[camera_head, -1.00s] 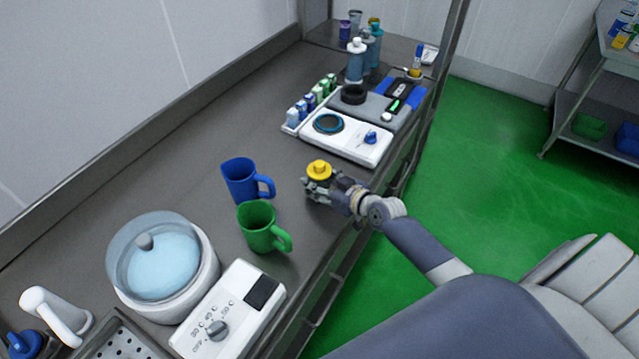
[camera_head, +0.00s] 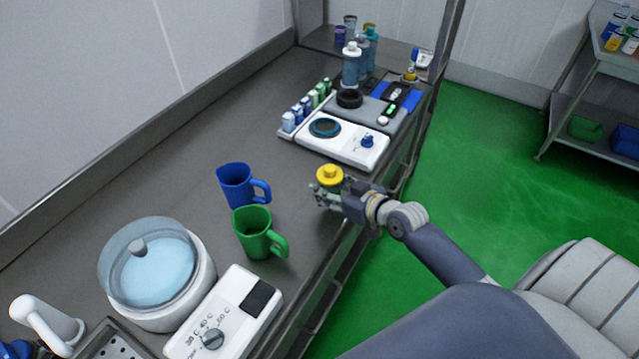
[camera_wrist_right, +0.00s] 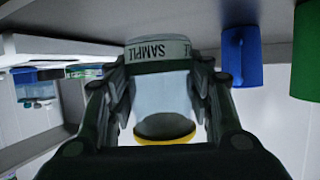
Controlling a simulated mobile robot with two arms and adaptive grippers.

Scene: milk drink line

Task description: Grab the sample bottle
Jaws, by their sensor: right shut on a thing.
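The sample bottle has a yellow cap (camera_head: 330,175) in the head view. Its clear body and white band lettered "SAMPLE" (camera_wrist_right: 158,52) show in the right wrist view, where the picture is upside down. My right gripper (camera_head: 328,194) is shut around the bottle's body, with one finger on each side. The bottle is upright, near the front edge of the counter (camera_head: 190,185). I cannot tell for sure whether its base touches the counter. My left gripper is not in view.
A blue mug (camera_head: 237,186) and a green mug (camera_head: 254,232) stand left of the gripper. A white stirrer plate (camera_head: 345,150) stands behind it. A lidded water bath (camera_head: 160,270) with a control box (camera_head: 235,310) is at front left.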

